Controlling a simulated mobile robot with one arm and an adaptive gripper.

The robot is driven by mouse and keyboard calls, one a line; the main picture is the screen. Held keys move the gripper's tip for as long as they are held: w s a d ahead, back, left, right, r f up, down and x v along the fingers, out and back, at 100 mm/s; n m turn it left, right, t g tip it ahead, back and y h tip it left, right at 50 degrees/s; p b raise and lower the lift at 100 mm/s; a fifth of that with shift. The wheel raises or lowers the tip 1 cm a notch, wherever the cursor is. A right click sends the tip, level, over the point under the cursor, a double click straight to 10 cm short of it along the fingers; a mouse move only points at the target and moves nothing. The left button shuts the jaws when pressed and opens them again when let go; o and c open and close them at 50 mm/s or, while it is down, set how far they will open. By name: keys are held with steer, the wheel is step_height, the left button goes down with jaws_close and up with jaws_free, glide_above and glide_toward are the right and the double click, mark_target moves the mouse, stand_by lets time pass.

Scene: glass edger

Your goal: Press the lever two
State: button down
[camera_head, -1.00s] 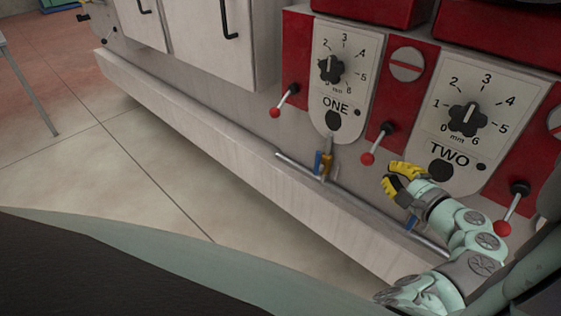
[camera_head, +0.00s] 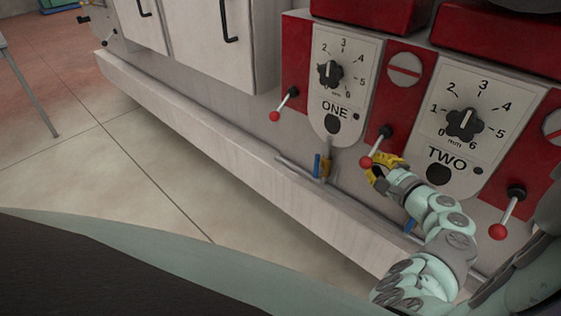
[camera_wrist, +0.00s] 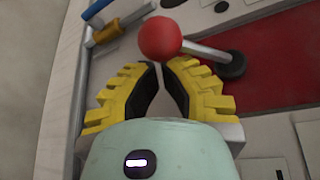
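A lever with a red ball knob (camera_head: 366,162) and a black pivot stands on the red strip between the panels marked ONE and TWO (camera_head: 446,158). My gripper (camera_head: 374,170), with yellow fingers, is right at this knob, just below and to its right. In the wrist view the knob (camera_wrist: 160,38) is just beyond the fingertips (camera_wrist: 162,66), its silver rod running right to the black pivot (camera_wrist: 232,66). The fingertips are nearly together, with nothing between them. I cannot tell whether they touch the knob. Another red-knobbed lever (camera_head: 498,231) is right of panel TWO.
A third red-knobbed lever (camera_head: 275,115) is left of panel ONE (camera_head: 346,65). A pipe with blue and yellow handles (camera_head: 318,165) runs along the ledge below the panels. White cabinet doors (camera_head: 220,45) are at upper left.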

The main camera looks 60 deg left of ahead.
steer(key=shift+r, duration=0.15)
steer(key=shift+s+m+p, duration=0.15)
steer(key=shift+m+p, duration=0.15)
steer(key=shift+p, duration=0.45)
